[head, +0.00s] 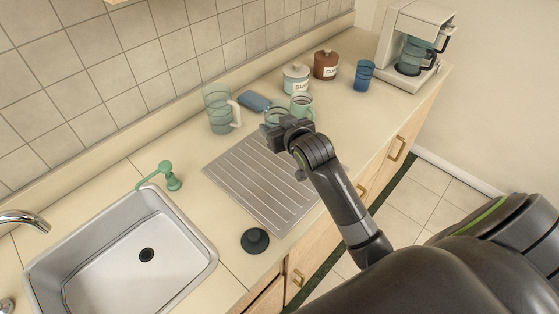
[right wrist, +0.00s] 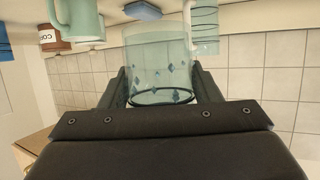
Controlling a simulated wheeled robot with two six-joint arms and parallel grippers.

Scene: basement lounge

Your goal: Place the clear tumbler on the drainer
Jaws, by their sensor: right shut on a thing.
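The clear tumbler (right wrist: 155,62), pale teal with small blue diamond marks, stands between the two fingers of my right gripper (right wrist: 160,92) in the right wrist view. In the head view the tumbler (head: 275,116) shows just past my right gripper (head: 284,128), partly hidden by it. The right gripper is shut on the tumbler. The drainer (head: 262,183) is a grooved metal panel set in the counter, with nothing standing on it. The gripper is over or near its far end; the height above it is hard to tell. My left gripper is not in view.
A clear pitcher (head: 219,112), blue block (head: 254,101) and green mug (head: 302,105) stand close behind the gripper. Canisters (head: 296,79), a blue cup (head: 364,76) and a coffee maker (head: 408,45) are farther back. A dark plug (head: 255,240) lies between drainer and sink (head: 122,262).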

